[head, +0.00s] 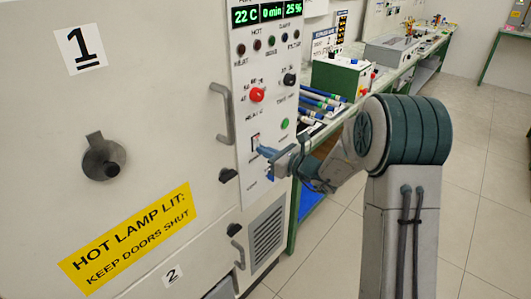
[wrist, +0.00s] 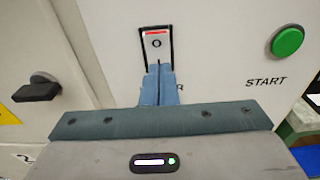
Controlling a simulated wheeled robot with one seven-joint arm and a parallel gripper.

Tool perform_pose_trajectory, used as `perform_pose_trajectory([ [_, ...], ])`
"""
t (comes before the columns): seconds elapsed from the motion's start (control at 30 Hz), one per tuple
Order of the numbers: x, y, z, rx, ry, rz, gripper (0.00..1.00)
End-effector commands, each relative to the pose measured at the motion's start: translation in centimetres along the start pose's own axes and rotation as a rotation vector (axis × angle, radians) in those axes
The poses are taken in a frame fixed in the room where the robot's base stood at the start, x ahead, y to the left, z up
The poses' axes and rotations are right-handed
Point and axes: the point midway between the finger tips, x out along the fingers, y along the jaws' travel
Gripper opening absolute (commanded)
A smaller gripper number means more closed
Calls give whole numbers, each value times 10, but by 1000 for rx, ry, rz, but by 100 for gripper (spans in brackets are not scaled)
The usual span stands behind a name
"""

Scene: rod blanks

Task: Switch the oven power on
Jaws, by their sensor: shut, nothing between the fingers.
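The oven's power switch (wrist: 156,46) is a rocker in a black frame, with a red strip at its top edge and an "O" on its white face. It also shows on the control panel in the head view (head: 255,141). My gripper (wrist: 159,68) is shut and empty, its blue fingertips over the lower part of the switch and hiding it. I cannot tell whether they touch it. In the head view my gripper (head: 262,151) is at the panel. The label below the switch is mostly hidden; an "R" shows.
A green START button (wrist: 288,42) is right of the switch. The oven display (head: 267,13) reads 22 C, 0 min, 25%. A red knob (head: 257,95) and a door handle (head: 222,112) are nearby. A bench with blue rods (head: 318,103) stands behind my arm. The floor at right is clear.

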Motion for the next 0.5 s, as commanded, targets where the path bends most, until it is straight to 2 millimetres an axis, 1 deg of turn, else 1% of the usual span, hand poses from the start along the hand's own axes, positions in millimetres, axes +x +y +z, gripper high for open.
perform_pose_trajectory([
  [0.17, -21, -3, -8, 0, 1, -1, 0],
  [0.23, -33, -4, -12, 0, 0, 1, 0],
  [0.4, -74, -5, -18, 1, 1, -1, 0],
  [0.5, -94, -4, -23, 1, 1, 0, 0],
])
